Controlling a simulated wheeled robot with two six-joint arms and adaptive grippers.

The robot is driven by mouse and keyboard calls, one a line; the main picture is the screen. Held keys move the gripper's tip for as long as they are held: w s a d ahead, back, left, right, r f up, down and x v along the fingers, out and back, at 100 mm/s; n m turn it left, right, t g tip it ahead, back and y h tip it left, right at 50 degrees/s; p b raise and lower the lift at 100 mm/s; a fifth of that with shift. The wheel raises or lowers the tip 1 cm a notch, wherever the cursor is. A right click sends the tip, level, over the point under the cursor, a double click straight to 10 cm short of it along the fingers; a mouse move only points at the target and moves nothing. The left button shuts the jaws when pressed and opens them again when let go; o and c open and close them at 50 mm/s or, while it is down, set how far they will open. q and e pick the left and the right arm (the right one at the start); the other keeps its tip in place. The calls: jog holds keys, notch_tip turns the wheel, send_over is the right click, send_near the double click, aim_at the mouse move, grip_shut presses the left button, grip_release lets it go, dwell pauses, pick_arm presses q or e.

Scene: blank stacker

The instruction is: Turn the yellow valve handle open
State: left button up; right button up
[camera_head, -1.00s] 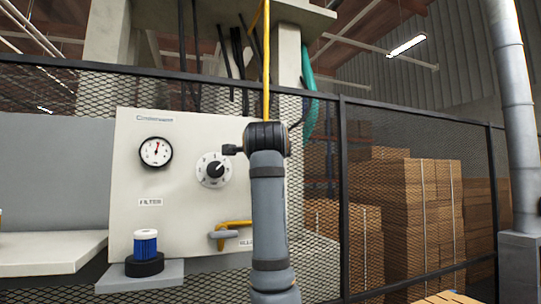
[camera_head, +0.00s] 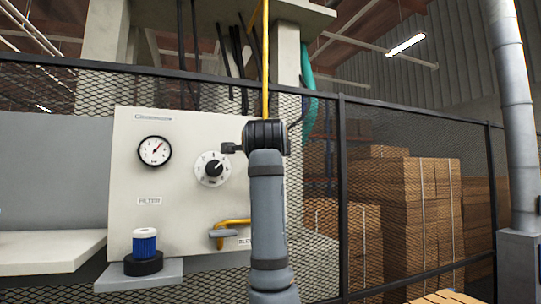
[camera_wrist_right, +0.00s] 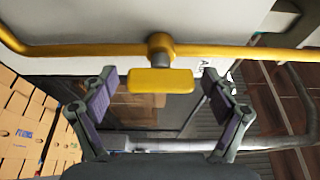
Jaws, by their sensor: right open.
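In the right wrist view a yellow valve handle (camera_wrist_right: 160,80), a short flat bar on a round hub, hangs below a yellow pipe (camera_wrist_right: 240,52). My right gripper (camera_wrist_right: 158,100) is open, with one finger on each side of the handle and a clear gap to both. In the head view my right arm rises in front of the pale panel (camera_head: 185,128); its gripper and this handle cannot be made out there. My left gripper is not in view.
A blue and white filter (camera_head: 145,243) stands on a ledge. Cardboard boxes (camera_head: 400,200) stand behind the mesh fence (camera_head: 95,82).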

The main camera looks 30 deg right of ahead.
jog(key=v, duration=1.1)
jog(key=shift+s+a, duration=0.2)
jog(key=shift+s, duration=0.15)
jog(key=shift+w+d, duration=0.1)
